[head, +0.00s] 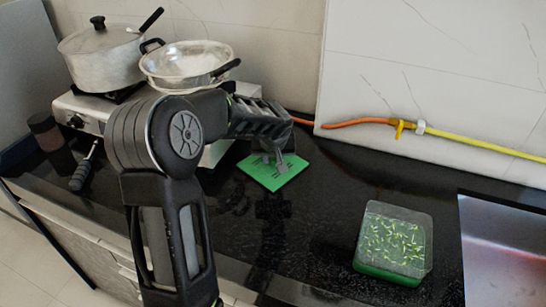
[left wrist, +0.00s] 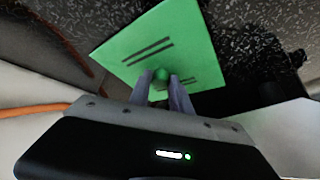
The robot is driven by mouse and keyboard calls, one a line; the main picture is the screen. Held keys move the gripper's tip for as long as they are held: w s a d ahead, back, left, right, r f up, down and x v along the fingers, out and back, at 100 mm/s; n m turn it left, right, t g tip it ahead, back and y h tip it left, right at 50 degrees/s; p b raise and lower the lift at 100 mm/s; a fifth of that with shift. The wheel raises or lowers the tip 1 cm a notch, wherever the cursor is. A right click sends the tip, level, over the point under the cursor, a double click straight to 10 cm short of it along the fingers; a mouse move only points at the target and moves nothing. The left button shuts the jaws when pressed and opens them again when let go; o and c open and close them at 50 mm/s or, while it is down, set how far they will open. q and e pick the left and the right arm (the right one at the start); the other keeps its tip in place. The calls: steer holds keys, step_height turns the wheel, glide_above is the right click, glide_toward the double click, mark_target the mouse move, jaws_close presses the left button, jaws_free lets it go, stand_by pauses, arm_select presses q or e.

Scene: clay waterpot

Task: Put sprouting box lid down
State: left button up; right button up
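The sprouting box lid (head: 283,178) is a flat green square with dark slots and a small round knob. In the head view it lies on or very close to the black counter, beside the stove. In the left wrist view the lid (left wrist: 200,66) shows its knob at the fingertips. My left gripper (head: 275,163) is above the lid. In the left wrist view its fingers (left wrist: 160,82) stand a little apart around the knob, with a narrow gap showing. The sprouting box (head: 393,242), a clear tray of green sprouts, stands at the right. My right gripper is out of view.
A stove at the left carries a lidded pot (head: 100,57) and a steel pan (head: 188,64). A dark-handled tool (head: 82,172) lies in front of it. An orange and yellow hose (head: 400,126) runs along the wall. A sink (head: 503,250) is at the right. The counter between lid and box is clear.

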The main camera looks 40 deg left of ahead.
arm_select(q)
steer(key=o, duration=0.4)
steer(key=shift+c, duration=0.2)
steer(key=shift+r+p, duration=0.25)
steer(key=shift+p, duration=0.05)
steer(key=v, duration=1.2)
